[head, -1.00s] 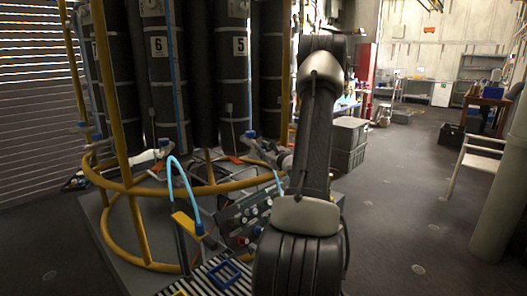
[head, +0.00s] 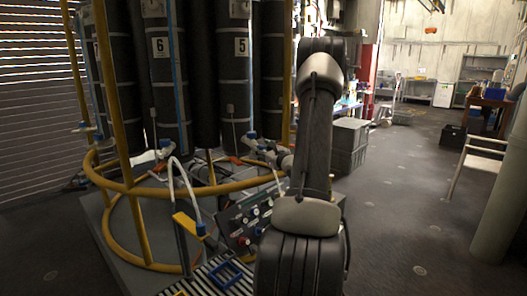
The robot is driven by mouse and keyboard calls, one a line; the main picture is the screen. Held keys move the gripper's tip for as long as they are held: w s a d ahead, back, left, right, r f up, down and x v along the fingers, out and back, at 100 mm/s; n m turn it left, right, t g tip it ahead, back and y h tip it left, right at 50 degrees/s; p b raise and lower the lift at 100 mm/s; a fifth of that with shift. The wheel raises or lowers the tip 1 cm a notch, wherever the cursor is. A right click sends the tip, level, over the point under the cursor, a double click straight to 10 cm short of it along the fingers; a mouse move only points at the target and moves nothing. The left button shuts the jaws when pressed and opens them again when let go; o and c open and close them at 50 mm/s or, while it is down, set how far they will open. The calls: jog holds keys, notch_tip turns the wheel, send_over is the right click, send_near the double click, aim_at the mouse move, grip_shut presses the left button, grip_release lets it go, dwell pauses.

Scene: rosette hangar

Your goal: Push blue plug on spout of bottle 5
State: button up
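Bottle 5 (head: 236,95) is a tall dark cylinder with a white label "5", standing in the rosette behind the yellow rail. A small blue piece (head: 251,135), which looks like the plug, shows low at the right of bottle 5, at its spout area. My gripper (head: 267,150) is just right of and below this blue piece, partly hidden behind my arm. The fingers are too small and dark to tell whether they are open or shut. I cannot tell whether the blue piece is fully on the spout or touching the fingers.
Bottle 6 (head: 165,95) stands to the left, with another blue piece (head: 165,143) low on it. The yellow ring rail (head: 130,190) circles the bottles. A panel with knobs (head: 247,220) and a pale hose (head: 172,175) are in front.

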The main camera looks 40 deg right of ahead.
jog(key=shift+s, duration=0.1)
jog(key=s+a, duration=0.2)
jog(key=s, duration=0.9)
jog(key=shift+s, duration=0.3)
jog(key=shift+a, duration=0.1)
